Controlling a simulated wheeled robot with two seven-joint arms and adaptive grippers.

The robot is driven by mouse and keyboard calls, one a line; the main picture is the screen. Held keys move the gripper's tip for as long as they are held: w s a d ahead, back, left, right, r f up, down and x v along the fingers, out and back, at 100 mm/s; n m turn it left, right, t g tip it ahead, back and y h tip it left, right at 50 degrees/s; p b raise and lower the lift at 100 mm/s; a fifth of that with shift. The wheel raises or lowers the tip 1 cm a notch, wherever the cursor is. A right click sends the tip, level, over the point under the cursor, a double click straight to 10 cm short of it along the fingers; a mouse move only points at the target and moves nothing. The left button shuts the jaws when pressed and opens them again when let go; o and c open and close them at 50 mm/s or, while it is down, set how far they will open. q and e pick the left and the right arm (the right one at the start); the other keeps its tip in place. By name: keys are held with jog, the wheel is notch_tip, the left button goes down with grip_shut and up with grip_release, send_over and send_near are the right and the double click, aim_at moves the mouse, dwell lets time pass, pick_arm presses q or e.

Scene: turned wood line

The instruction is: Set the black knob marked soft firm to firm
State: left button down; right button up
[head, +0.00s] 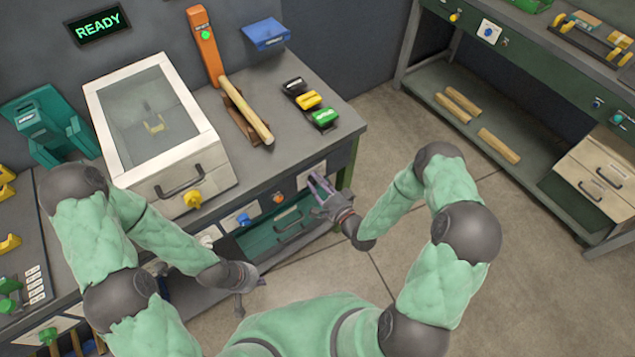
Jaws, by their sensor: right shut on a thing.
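My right gripper (317,184) is at the front face of the workbench, at a pale label plate (313,170) near the bench's right corner. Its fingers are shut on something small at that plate. I take this to be the black knob, which the fingers hide; its marking and setting cannot be read. My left gripper (250,296) hangs low in front of the bench, away from the controls. Its fingers look spread and empty.
On the same front face are a blue knob (243,219) and an orange button (278,198). A drawer handle (288,234) is below. A second bench (540,75) stands right, with clear floor between.

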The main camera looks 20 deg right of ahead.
jog(key=shift+w+d+r, duration=0.2)
jog(key=shift+w+d, duration=0.1)
jog(key=shift+d, duration=0.1)
jog(key=o, duration=1.1)
jog(key=shift+o, duration=0.2)
jog(key=shift+s+f, duration=0.1)
jog(key=shift+a, duration=0.1)
jog(key=v, duration=1.2)
